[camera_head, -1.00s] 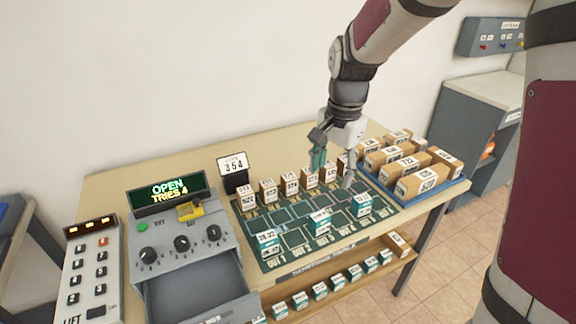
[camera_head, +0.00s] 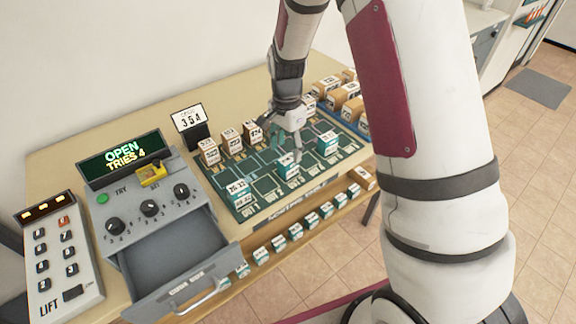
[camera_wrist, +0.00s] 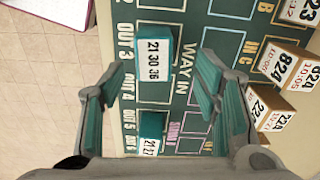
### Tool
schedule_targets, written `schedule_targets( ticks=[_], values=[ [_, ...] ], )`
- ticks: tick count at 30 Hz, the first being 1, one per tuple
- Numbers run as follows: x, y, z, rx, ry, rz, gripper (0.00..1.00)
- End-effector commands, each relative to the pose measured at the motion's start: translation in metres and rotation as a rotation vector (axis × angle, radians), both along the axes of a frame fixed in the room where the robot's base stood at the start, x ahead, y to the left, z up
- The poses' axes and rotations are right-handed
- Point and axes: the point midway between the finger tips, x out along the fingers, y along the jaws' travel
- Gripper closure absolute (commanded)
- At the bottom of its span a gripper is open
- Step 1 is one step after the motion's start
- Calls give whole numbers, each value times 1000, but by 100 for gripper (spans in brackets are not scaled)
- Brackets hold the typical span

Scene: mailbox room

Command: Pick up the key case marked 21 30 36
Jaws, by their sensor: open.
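The key case marked 21 30 36 (camera_wrist: 153,52) is a small teal block with a white label on top. It stands on the dark green board (camera_wrist: 205,30) near the OUT 3 and OUT 4 lettering. In the head view it appears to be the middle teal case (camera_head: 288,166), its label unreadable there. My gripper (camera_wrist: 162,68) is open and empty, with teal pads on either side of the case in the wrist view, apart from it. In the head view my gripper (camera_head: 288,138) is above the board, just behind the case.
A case marked 21 27 (camera_wrist: 151,130) stands beside it. Another teal case (camera_head: 238,192) is at the board's left. Brown boxes (camera_head: 233,143) line the back. An open drawer (camera_head: 180,262) juts out from the console (camera_head: 148,207). More cases (camera_head: 295,231) sit on the shelf below.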

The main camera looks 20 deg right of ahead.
Motion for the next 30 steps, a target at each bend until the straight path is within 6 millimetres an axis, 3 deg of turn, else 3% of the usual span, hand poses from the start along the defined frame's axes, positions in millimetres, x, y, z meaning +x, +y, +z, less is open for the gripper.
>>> schedule_targets(
  ticks=[12, 20, 21, 28, 30],
  values=[
    [-8, -1, -48, 0, 2, 0, 43],
    [-7, 0, -52, 0, 0, 0, 43],
    [-7, 0, -52, 0, 0, 0, 46],
    [-7, 0, -52, 0, 0, 0, 97],
    [-7, 0, -52, 0, 0, 0, 97]
  ],
)
